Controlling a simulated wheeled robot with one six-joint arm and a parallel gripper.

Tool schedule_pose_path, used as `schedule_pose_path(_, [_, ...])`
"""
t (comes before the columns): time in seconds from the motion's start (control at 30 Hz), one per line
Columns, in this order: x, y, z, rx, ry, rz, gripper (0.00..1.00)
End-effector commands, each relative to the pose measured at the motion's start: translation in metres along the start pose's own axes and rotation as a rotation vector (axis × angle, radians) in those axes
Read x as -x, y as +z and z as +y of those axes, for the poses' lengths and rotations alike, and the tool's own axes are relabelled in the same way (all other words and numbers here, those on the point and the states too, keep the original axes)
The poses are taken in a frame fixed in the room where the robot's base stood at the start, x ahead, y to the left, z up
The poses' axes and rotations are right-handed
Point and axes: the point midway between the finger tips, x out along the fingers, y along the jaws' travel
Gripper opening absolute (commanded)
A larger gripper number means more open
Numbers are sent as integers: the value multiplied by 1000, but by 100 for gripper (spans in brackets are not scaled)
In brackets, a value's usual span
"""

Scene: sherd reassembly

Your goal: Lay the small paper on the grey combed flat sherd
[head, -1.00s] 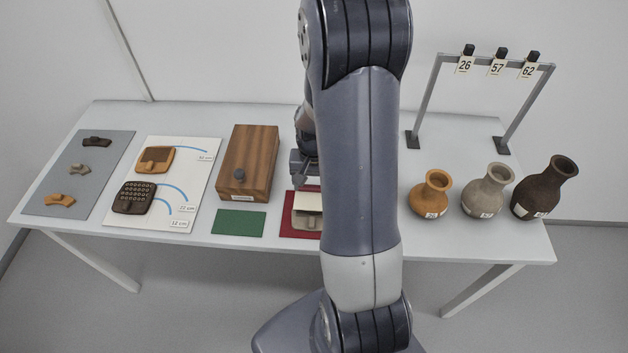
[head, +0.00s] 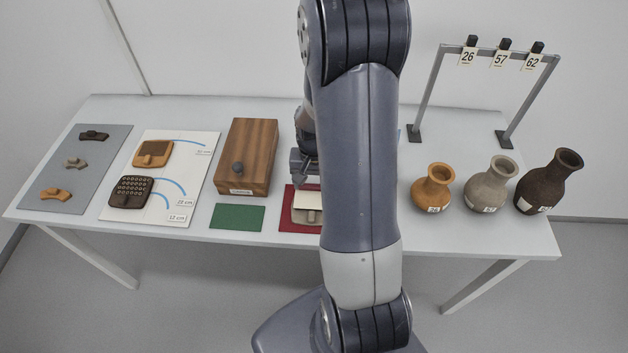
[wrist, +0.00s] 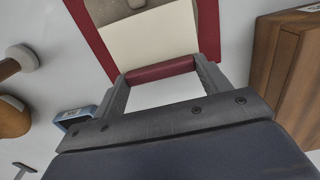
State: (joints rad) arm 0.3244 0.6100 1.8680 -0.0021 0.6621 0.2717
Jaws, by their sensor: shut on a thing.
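The small cream paper (wrist: 150,38) lies over part of a grey sherd (wrist: 112,12) on a dark red mat (wrist: 208,25) in the wrist view. In the head view the paper (head: 307,200) covers the sherd's far part, and the sherd's near part (head: 306,216) shows below it. My gripper (wrist: 160,72) is shut on a dark red bar at the paper's edge, and the bar spans between the fingers. I cannot tell whether the paper touches the sherd all over. The combing is not clear. My arm hides the mat's right side in the head view.
A wooden box (head: 247,150) stands left of my gripper, with a green mat (head: 237,217) in front. A board (head: 188,190) with two stamped pieces lies further left. Three vases stand at the right, the nearest orange (head: 433,190). A tag rack (head: 428,95) stands behind.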

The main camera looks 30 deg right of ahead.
Motion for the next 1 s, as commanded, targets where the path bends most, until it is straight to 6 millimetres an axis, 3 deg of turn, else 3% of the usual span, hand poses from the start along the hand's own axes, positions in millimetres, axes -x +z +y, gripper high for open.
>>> schedule_pose_path(1.0, [-6,0,0,0,0,0,50])
